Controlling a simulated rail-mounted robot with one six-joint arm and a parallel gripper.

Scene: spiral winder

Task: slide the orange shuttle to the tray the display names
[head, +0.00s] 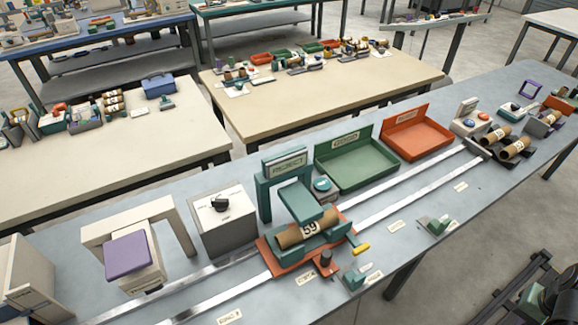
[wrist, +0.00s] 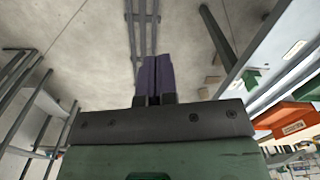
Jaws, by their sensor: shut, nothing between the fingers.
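The orange shuttle (head: 285,264) sits on two metal rails under a green gate, carrying a brown tube (head: 292,236) marked 59. A yellow-tipped handle (head: 361,249) sticks out at its right. The display (head: 288,167) on the gate reads REJECT. A green tray (head: 352,174) and an orange tray (head: 418,140) stand behind the rails to the right; their labels are too small to read surely. My gripper (wrist: 154,60) shows in the wrist view with its purple fingers shut and empty, away from the shuttle.
The rails (head: 398,195) run on to a rack with several brown tubes (head: 515,148) at the right. A grey box with a black knob (head: 221,205) and a cream frame with a purple panel (head: 127,254) stand left of the gate. Small green fixtures (head: 437,225) line the bench's front.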

